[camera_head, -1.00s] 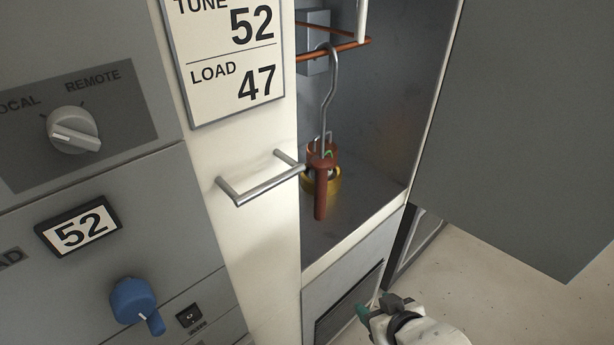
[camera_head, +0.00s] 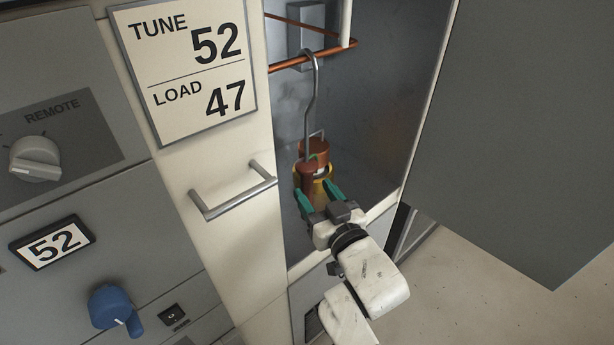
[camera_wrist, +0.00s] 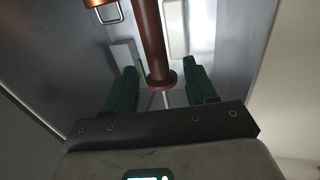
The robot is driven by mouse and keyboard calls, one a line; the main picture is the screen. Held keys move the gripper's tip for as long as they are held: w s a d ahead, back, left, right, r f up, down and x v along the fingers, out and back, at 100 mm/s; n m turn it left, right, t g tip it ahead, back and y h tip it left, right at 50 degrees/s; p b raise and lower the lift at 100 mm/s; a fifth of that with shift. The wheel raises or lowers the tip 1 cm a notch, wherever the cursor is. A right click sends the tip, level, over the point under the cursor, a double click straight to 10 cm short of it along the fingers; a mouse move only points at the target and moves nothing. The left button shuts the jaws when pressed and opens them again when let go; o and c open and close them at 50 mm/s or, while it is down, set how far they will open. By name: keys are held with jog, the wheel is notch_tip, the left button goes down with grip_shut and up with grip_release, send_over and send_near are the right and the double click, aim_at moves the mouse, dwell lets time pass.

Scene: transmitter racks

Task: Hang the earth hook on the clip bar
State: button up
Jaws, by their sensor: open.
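The earth hook has a thin grey metal shank (camera_head: 310,105) and a red-brown handle (camera_head: 309,172). In the head view its curved top rests over the copper bar (camera_head: 290,62) inside the open cabinet, and it hangs down. My gripper (camera_head: 317,192) is open at the lower handle, with one green finger on each side. In the wrist view the handle (camera_wrist: 151,35) runs down between the fingers, its flanged end near them; gaps show on both sides. A chrome bar (camera_head: 236,202) is fixed on the cream post left of the opening; I cannot tell which bar is the clip bar.
A copper and yellow part (camera_head: 318,152) stands behind the handle inside the cabinet. The cream post carries a TUNE/LOAD sign (camera_head: 185,65). A large grey panel (camera_head: 510,140) flanks the opening on the right. A blue knob (camera_head: 112,305) is at lower left.

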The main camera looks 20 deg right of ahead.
aim_at(309, 182)
jog(key=shift+w+r+p, duration=0.1)
jog(key=shift+w+p, duration=0.2)
jog(key=shift+w, duration=0.4)
jog(key=w+p, duration=0.1)
jog(key=w, duration=0.3)
grip_shut()
